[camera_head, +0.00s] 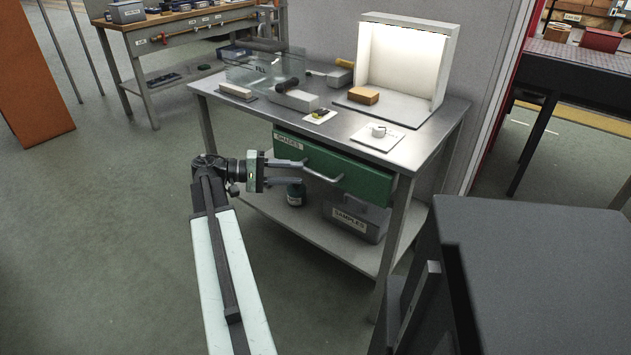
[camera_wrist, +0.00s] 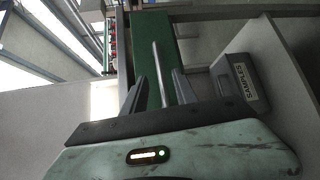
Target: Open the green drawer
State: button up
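The green drawer (camera_head: 350,177) sits under the metal tabletop, with a "SHADES" label at its left end. Its front looks close to flush with the table edge, so it appears closed. A pale bar handle (camera_head: 323,174) runs along the front. My gripper (camera_head: 303,173) is at the left part of the handle with its two fingers apart. In the wrist view, the handle (camera_wrist: 160,75) shows as a thin rod between the open fingers (camera_wrist: 163,88), with gaps on both sides. The green drawer front (camera_wrist: 165,35) lies beyond it. Contact with the handle cannot be told.
A grey "SAMPLES" box (camera_head: 355,217) and a dark bottle (camera_head: 296,194) stand on the lower shelf (camera_head: 290,222). A light booth (camera_head: 405,60) and small items stand on the tabletop (camera_head: 330,115). A dark block (camera_head: 530,270) fills the lower right. Floor at left is clear.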

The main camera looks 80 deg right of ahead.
aim_at(313, 174)
jog(key=x, duration=0.6)
jog(key=shift+s+d+b, duration=0.1)
jog(key=shift+s+b, duration=0.25)
jog(key=shift+b, duration=0.05)
grip_shut()
jog(key=shift+f, duration=0.1)
dwell(0.8)
